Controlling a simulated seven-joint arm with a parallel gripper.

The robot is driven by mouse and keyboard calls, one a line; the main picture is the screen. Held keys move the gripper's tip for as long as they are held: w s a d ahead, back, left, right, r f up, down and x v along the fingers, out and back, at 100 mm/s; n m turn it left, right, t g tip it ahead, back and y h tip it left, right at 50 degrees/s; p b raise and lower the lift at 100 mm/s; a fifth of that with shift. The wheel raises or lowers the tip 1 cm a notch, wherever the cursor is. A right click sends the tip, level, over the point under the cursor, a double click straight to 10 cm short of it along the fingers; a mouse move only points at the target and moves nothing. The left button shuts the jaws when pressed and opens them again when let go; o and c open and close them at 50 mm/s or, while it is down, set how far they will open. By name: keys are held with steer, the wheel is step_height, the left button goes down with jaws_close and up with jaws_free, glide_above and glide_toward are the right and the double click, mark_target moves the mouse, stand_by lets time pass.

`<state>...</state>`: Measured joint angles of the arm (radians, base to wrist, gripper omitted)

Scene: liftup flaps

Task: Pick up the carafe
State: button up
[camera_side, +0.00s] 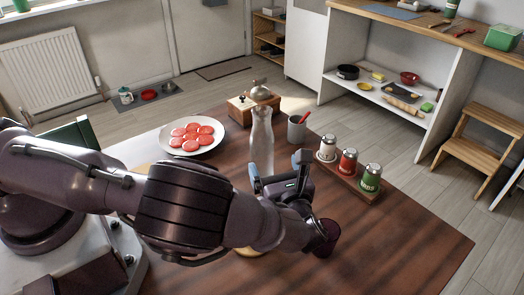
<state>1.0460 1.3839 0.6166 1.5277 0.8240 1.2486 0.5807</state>
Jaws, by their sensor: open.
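The carafe (262,138) is a tall, pale, see-through vessel with a narrow neck. It stands upright on the brown wooden table (400,245), near the middle of the view. My gripper (277,172) is open, with its blue-grey fingers on either side of the carafe's lower part, as seen from here. The gripper hides the carafe's base. I cannot tell whether a finger touches the glass.
A plate (192,136) of red slices stands left of the carafe. A grey cup (296,130) is close on its right, and several jars (348,163) stand on a wooden rack beyond. A dark red glass (326,238) is near my wrist. The table's front right is clear.

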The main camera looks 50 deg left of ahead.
mark_target(265, 137)
steer(key=x, duration=0.9)
steer(key=shift+w+a+f, duration=0.15)
steer(key=shift+w+a, duration=0.05)
steer(key=shift+a, duration=0.15)
steer(key=c, duration=1.2)
steer(key=shift+c, duration=0.2)
steer(key=shift+r, duration=0.25)
steer(key=shift+r, duration=1.2)
steer(key=s+r, duration=1)
steer(key=s, duration=0.4)
steer(key=shift+d, duration=0.25)
